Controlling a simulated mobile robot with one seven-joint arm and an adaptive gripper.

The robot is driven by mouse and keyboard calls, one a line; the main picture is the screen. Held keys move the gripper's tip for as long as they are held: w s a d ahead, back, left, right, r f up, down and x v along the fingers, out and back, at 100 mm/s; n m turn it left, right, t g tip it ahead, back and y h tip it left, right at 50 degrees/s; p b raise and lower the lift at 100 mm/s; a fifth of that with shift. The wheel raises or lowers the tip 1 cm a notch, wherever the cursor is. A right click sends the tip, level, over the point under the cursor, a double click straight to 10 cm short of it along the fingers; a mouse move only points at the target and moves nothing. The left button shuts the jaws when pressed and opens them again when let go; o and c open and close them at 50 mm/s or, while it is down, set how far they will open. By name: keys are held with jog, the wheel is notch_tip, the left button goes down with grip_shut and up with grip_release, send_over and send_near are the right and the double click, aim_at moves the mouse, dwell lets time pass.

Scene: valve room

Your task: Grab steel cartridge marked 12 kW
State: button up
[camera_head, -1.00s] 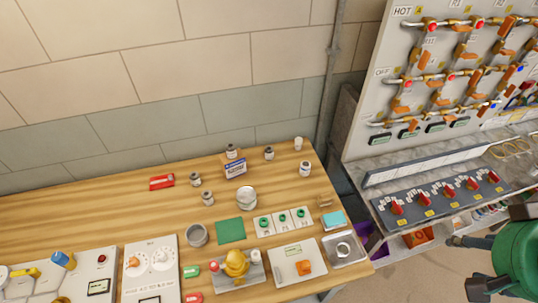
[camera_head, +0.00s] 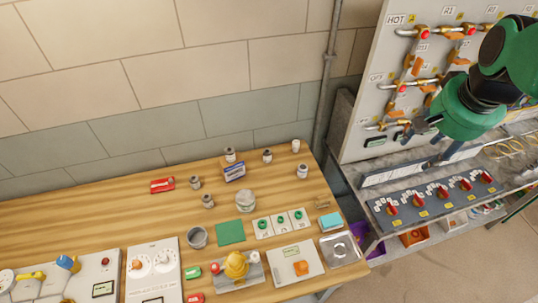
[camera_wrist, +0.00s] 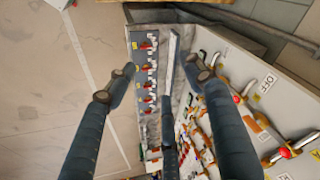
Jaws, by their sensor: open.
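Several small steel cartridges with dark bands stand upright on the wooden table in the head view: one at the back (camera_head: 230,155), one right of it (camera_head: 267,156), one near the right edge (camera_head: 302,171), and two further left, (camera_head: 195,183) and (camera_head: 207,201). Their markings are too small to read, so I cannot tell which is 12 kW. My gripper (camera_head: 418,145) is to the right of the table, in front of the valve panel. In the wrist view my gripper (camera_wrist: 163,80) has its fingers spread, with nothing between them. No cartridge shows in the wrist view.
The valve panel (camera_head: 375,95) and the red-knob console (camera_head: 430,200) stand right of the table (camera_head: 90,212). A blue-white box (camera_head: 235,172), a red box (camera_head: 162,185), a larger steel can (camera_head: 245,200) and a white cylinder (camera_head: 295,146) are near the cartridges.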

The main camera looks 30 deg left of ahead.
jog(key=w+a+f+g+p, duration=0.1)
jog(key=w+a+f+p, duration=0.15)
jog(key=w+a, duration=0.75)
jog(key=g+h+p, duration=0.1)
jog(key=g+p, duration=0.2)
jog(key=p, duration=0.1)
send_over(267, 151)
notch_tip(267, 151, down, 28)
jog(key=shift+m, duration=0.3)
jog(key=shift+f, duration=0.1)
jog(key=shift+f, duration=4.2)
jog(key=shift+f+p, duration=0.45)
jog(key=shift+f, duration=2.1)
